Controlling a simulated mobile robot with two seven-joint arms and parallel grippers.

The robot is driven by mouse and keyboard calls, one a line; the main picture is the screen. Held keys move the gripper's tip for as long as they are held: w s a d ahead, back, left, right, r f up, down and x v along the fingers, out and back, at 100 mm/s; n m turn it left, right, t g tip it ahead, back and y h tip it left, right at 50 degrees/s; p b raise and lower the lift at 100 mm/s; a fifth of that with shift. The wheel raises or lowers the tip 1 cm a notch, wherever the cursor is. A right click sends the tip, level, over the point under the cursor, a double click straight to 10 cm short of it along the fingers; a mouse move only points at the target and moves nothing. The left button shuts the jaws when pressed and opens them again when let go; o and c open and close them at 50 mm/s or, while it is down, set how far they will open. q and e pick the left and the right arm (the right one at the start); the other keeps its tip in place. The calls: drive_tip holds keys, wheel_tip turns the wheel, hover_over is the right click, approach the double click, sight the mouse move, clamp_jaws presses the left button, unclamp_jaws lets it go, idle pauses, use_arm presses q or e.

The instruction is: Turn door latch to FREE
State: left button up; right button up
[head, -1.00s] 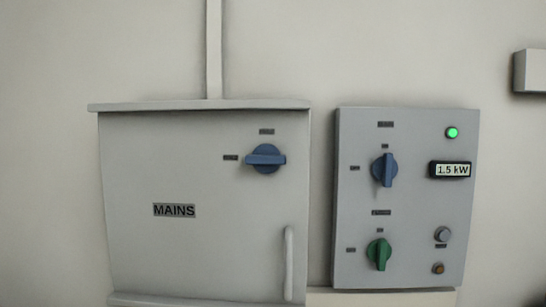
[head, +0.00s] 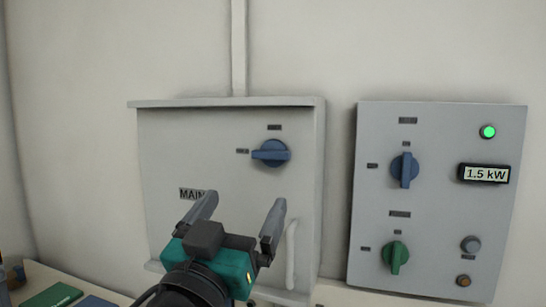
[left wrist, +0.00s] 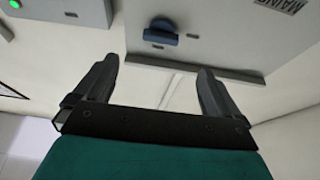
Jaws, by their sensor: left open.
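The grey MAINS box (head: 225,125) has a blue rotary knob (head: 270,153) on its door's upper right, with its grip bar roughly horizontal. Small labels sit above and left of the knob, too small to read. My left gripper (head: 243,203) is open and empty, in front of the door and below the knob in the head view. It partly hides the MAINS lettering. The left wrist view looks upside down; the knob (left wrist: 160,32) shows beyond the open fingers (left wrist: 157,67), apart from them. My right gripper is not in view.
A door handle (head: 291,255) stands at the box's lower right. The control panel (head: 430,220) to the right has a blue knob (head: 405,170), a green knob (head: 395,256), a lit green lamp (head: 487,132) and a 1.5 kW display (head: 484,174). A green item (head: 52,296) lies at lower left.

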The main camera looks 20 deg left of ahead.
sight(268, 156)
use_arm(q)
drive_tip(key=x, duration=1.2)
drive_tip(key=shift+a+r, duration=0.1)
drive_tip(key=shift+r, duration=0.2)
drive_tip(key=shift+w+r, duration=0.1)
drive_tip(key=shift+w, duration=0.25)
drive_tip(key=c, duration=1.1)
drive_tip(key=shift+o, duration=0.2)
